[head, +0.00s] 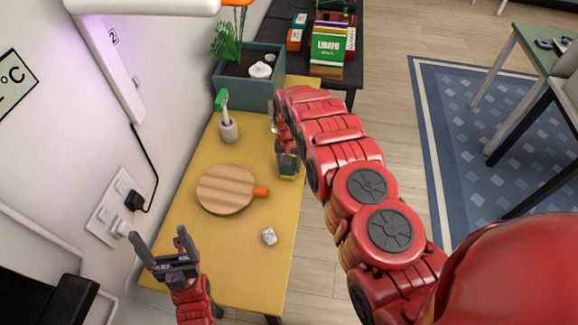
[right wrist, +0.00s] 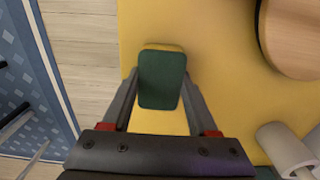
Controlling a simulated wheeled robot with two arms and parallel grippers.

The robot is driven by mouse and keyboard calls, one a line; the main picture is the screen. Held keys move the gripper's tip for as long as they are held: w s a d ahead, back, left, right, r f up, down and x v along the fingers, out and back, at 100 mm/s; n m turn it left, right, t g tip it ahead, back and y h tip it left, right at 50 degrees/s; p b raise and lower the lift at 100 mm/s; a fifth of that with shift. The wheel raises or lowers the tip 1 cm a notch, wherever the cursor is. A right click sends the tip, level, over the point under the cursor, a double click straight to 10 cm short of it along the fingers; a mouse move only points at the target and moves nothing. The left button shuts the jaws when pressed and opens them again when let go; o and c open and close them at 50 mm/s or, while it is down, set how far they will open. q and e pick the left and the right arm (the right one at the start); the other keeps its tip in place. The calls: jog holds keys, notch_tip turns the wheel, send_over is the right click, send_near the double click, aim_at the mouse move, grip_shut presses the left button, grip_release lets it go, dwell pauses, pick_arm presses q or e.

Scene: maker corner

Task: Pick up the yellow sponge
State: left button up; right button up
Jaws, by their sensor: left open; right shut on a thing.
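The sponge (right wrist: 162,79) has a dark green face, with a thin yellow edge showing at its far end in the right wrist view. My right gripper (right wrist: 160,95) is shut on it, with one finger on each side. In the head view the sponge (head: 288,164) shows at the right edge of the yellow table (head: 233,271), partly covered by my right gripper (head: 287,148). I cannot tell whether it touches the table. My left gripper (head: 159,241) is open and empty near the table's front left.
A round wooden board (head: 225,189) with an orange handle lies mid-table. A crumpled white piece (head: 269,236) lies in front of it. A grey cup (head: 229,131) with a green-headed brush stands behind. A planter (head: 239,91) fills the back. The wall with sockets borders the left.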

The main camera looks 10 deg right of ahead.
notch_tip(320, 180, up, 7)
jog(key=shift+f+b, duration=0.15)
jog(key=shift+b, duration=1.1)
notch_tip(320, 180, up, 2)
jog(key=shift+p, duration=0.7)
jog(key=shift+r+p, duration=0.4)
jog(key=shift+r, duration=0.1)
